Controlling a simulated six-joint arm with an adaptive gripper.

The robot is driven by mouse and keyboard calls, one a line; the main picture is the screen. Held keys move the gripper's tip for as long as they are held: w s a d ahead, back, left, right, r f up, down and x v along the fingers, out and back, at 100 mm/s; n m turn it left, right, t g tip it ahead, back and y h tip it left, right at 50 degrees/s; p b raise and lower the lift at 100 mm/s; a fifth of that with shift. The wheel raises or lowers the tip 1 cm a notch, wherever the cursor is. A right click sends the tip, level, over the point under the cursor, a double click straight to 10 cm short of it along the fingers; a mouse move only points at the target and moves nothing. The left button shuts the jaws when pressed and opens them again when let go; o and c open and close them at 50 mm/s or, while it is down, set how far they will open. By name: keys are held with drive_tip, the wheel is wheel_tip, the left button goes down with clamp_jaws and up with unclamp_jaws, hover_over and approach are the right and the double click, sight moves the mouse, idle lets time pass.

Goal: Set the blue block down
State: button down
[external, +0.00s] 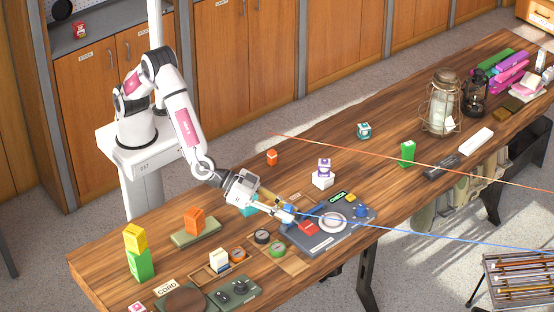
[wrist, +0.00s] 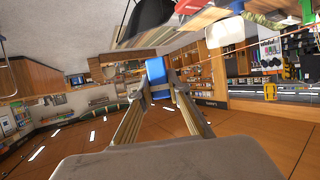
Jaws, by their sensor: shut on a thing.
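My gripper (external: 287,214) reaches over the front part of the wooden table, low and tilted close to horizontal. It is shut on a blue block (external: 288,209), held at the fingertips by the left edge of a grey board. In the wrist view the blue block (wrist: 157,71) sits between the two fingertips (wrist: 160,91). The fingers partly hide the block in the external view. I cannot tell whether its underside touches anything.
A white-and-purple stack (external: 323,174) stands behind. Orange (external: 195,221) and yellow-green (external: 138,250) blocks stand left.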

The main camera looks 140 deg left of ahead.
drive_tip(key=m+t+h, duration=0.1)
drive_tip(key=m+h, duration=0.1)
hover_over(292, 264)
drive_tip(key=shift+w+f, duration=0.1)
drive_tip(key=shift+f, duration=2.3)
drive_tip(key=shift+f, duration=3.1)
drive_tip(key=shift+f, duration=0.15)
drive_tip(key=shift+f, duration=1.75)
drive_tip(key=shift+f, duration=0.1)
drive_tip(key=c, duration=1.9)
unclamp_jaws()
